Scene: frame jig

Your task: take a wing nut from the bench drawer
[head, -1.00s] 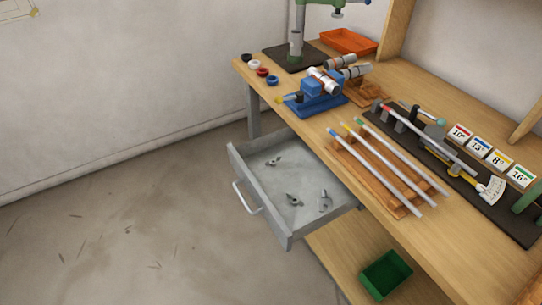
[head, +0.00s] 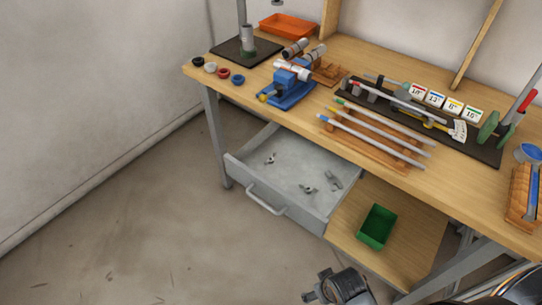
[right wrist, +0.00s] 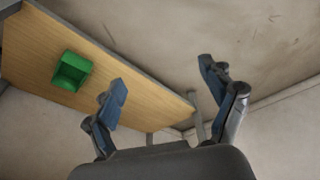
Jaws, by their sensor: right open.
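The grey bench drawer (head: 238,168) is pulled open under the left part of the bench in the head view. Two small grey wing nuts lie apart on its floor, one at the back left (head: 270,159) and one near the front (head: 308,189). A third small metal piece (head: 335,181) lies at the right; I cannot tell its exact shape. My right gripper (head: 318,290) is low at the bottom of the head view, in front of the drawer and apart from it. In the right wrist view it (right wrist: 163,84) is open and empty. My left gripper is out of view.
A green bin (head: 377,228) stands on the lower shelf (head: 415,235), right of the drawer. The benchtop (head: 300,118) above holds a blue vise (head: 287,90), several rods on a wooden rack and a dark jig. Floor left of the drawer is clear.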

